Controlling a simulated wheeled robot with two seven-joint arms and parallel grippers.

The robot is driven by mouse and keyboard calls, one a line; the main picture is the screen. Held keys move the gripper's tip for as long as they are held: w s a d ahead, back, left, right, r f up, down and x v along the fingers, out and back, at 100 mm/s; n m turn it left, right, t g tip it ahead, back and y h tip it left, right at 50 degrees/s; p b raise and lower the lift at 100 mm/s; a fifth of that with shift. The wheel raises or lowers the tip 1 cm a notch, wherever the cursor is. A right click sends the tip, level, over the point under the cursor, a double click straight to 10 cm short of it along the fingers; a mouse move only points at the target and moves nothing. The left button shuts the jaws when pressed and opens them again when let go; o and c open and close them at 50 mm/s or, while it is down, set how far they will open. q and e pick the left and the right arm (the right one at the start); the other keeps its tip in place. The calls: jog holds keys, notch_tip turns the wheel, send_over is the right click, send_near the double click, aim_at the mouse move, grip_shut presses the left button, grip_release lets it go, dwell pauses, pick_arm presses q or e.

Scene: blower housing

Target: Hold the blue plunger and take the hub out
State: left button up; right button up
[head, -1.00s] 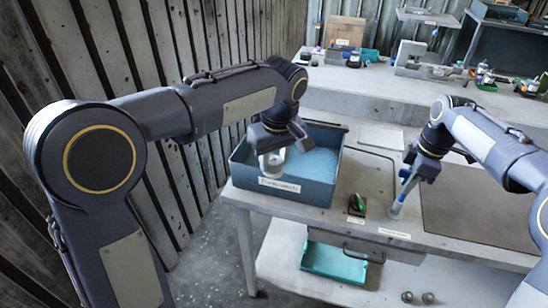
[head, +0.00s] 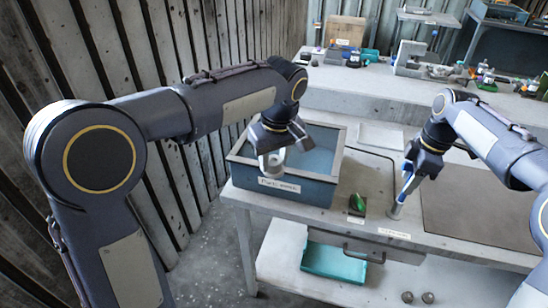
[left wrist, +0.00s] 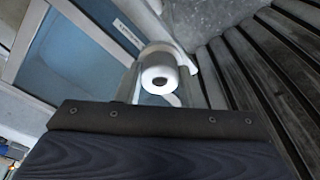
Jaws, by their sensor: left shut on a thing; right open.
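A white round hub (left wrist: 160,80) with a dark centre hole sits between the fingers of my left gripper (left wrist: 158,88) in the left wrist view. In the head view my left gripper (head: 272,160) is shut on this pale hub and holds it by the front left part of the blue bin (head: 290,190). The blue plunger (head: 406,181) stands near the bench's front edge, on a pale shaft. My right gripper (head: 412,172) is open at the plunger's upper part. Whether its fingers touch the plunger cannot be told.
A small dark block with a green part (head: 357,203) lies on the bench between the bin and plunger. A dark mat (head: 475,205) lies to the right. A teal tray (head: 334,261) sits on the lower shelf. A slatted wall (head: 190,160) stands close on the left.

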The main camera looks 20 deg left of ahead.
jog(key=r, duration=0.3)
jog(key=d+r, duration=0.1)
jog(key=r, duration=0.7)
jog(key=shift+d, duration=0.15)
jog(key=shift+r, duration=0.45)
jog(key=shift+d, duration=0.1)
